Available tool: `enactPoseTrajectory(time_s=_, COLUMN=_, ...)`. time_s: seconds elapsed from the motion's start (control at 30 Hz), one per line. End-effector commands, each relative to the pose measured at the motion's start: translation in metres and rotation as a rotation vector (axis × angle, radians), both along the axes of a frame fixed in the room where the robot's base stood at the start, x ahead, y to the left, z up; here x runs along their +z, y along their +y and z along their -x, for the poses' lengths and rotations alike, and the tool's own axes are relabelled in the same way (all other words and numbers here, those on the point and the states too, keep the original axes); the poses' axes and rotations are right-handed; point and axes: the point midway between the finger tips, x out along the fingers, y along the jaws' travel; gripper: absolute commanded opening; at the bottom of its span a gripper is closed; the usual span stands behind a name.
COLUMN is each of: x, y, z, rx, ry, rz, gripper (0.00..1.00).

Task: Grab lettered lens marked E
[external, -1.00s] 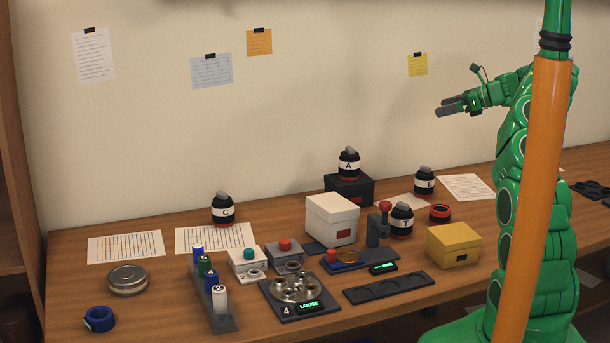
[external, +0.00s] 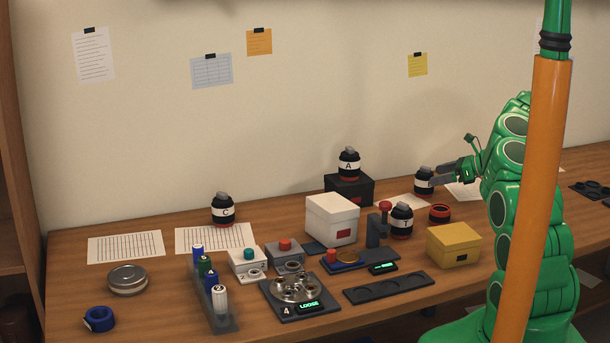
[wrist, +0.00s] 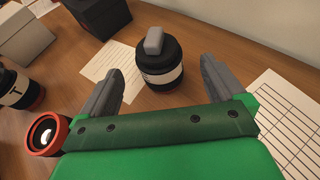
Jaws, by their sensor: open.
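The lens marked E (external: 422,181) is a black cylinder with a white band and a grey cap, standing upright on the table near the wall. In the wrist view the lens (wrist: 158,60) stands ahead of my gripper (wrist: 163,75), in line with the gap between the two grey fingers; its letter does not show there. My gripper is open and empty. In the external view my gripper (external: 437,180) is at the right side of the lens, at about its height, and its fingers overlap the lens's edge. I cannot tell whether they touch it.
Lens T (external: 401,221) and a red-black ring (external: 439,213) stand in front of lens E. Lens A (external: 348,164) sits on a black box (external: 350,190) to the left. A yellow box (external: 453,245) is nearer the front. Paper sheets lie flat around lens E.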

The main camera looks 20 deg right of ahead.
Motion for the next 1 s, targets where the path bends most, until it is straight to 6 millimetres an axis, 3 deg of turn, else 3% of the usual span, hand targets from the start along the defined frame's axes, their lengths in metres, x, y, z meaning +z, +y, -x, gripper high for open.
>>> enactPoseTrajectory(time_s=0.47, x=-0.014, y=0.023, z=-0.021, rx=0.000, ry=0.000, rz=0.001, gripper=0.97)
enactPoseTrajectory(time_s=0.8, x=-0.032, y=0.051, z=-0.046, rx=0.002, ry=0.001, rz=0.002, gripper=0.97)
enactPoseTrajectory(time_s=1.0, x=-0.033, y=0.052, z=-0.048, rx=0.000, ry=-0.001, rz=0.001, gripper=0.97)
